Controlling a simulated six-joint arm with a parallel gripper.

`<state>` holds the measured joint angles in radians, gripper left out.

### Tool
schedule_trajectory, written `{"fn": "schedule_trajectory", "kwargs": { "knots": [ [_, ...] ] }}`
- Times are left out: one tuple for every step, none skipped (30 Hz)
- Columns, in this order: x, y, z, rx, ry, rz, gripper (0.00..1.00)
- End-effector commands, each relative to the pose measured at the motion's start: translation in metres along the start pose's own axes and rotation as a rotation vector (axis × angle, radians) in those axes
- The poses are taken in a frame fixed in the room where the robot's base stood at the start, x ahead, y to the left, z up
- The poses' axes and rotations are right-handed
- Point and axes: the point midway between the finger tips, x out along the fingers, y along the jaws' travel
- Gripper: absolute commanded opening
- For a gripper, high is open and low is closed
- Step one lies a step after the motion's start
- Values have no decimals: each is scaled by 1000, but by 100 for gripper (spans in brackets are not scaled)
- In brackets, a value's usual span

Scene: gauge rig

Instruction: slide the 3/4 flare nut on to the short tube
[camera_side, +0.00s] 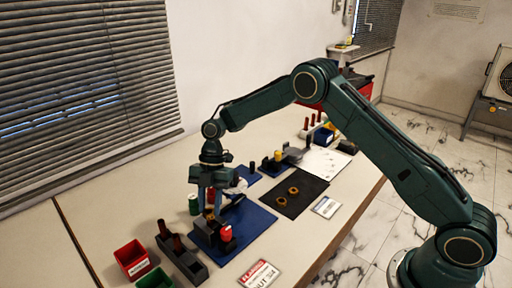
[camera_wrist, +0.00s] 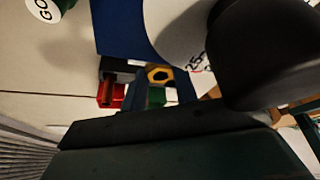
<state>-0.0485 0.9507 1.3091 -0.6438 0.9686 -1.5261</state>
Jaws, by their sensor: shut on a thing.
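My gripper (camera_side: 209,210) points down over the blue plate (camera_side: 262,222) at the near end of the bench. A red-ended part (camera_side: 226,234) stands on the plate just right of the fingers. I cannot make out the short tube clearly, nor whether the nut touches it.
A grey rack (camera_side: 190,270) with brown upright pieces, a red bin (camera_side: 131,258) and a green bin (camera_side: 155,279) stand at the near left. A green can (camera_side: 194,205) stands behind the gripper.

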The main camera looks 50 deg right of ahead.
Motion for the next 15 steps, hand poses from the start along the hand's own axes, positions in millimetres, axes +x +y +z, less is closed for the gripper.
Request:
{"fn": "schedule_trajectory", "kwargs": {
  "knots": [
    [0, 0, 0, 0, 0, 0, 7],
    [0, 0, 0, 0, 0, 0, 7],
    [0, 0, 0, 0, 0, 0, 7],
    [0, 0, 0, 0, 0, 0, 7],
    [0, 0, 0, 0, 0, 0, 7],
    [0, 0, 0, 0, 0, 0, 7],
    [0, 0, 0, 0, 0, 0, 7],
    [0, 0, 0, 0, 0, 0, 7],
    [0, 0, 0, 0, 0, 0, 7],
    [0, 0, 0, 0, 0, 0, 33],
    [0, 0, 0, 0, 0, 0, 39],
    [0, 0, 0, 0, 0, 0, 47],
    [0, 0, 0, 0, 0, 0, 53],
    [0, 0, 0, 0, 0, 0, 55],
    [0, 0, 0, 0, 0, 0, 55]
  ]
}}
